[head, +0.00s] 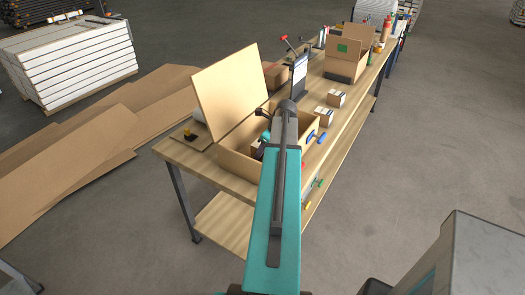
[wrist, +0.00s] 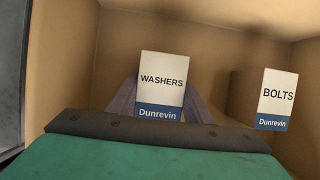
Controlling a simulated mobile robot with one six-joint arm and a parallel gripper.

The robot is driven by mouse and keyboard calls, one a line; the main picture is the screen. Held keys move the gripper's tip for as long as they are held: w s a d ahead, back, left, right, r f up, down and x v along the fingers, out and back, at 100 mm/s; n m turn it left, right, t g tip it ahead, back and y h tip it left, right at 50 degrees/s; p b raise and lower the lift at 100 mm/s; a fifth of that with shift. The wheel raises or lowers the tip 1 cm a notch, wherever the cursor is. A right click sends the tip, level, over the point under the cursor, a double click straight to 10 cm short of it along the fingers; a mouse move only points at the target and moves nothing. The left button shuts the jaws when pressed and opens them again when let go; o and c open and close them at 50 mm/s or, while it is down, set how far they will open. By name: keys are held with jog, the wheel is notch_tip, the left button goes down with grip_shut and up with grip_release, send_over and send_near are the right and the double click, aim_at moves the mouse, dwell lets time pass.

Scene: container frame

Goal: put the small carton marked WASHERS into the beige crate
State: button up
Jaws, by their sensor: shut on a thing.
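The WASHERS carton (wrist: 162,80), white with a blue Dunrevin band, is between the two fingers of my gripper (wrist: 160,100) in the wrist view. The gripper is shut on it. Beige walls surround it there, so it appears to be inside the beige crate (wrist: 215,45). I cannot tell whether it touches the floor. In the head view the beige crate (head: 238,165) stands open at the near end of the workbench, its lid (head: 230,90) raised.
A BOLTS carton (wrist: 277,98) stands to the right by the crate's wall in the wrist view. In the head view, two small cartons, a farther one (head: 336,97) and a nearer one (head: 324,116), stand right of the crate. A clipboard stand (head: 299,75) rises behind.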

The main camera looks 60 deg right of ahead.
jog(key=o, duration=1.4)
jog(key=shift+f, duration=0.1)
jog(key=shift+r, duration=0.2)
jog(key=b+v, duration=0.2)
jog(key=v, duration=0.9)
jog(key=shift+s+r, duration=0.25)
jog(key=shift+r, duration=0.1)
jog(key=shift+s, duration=0.1)
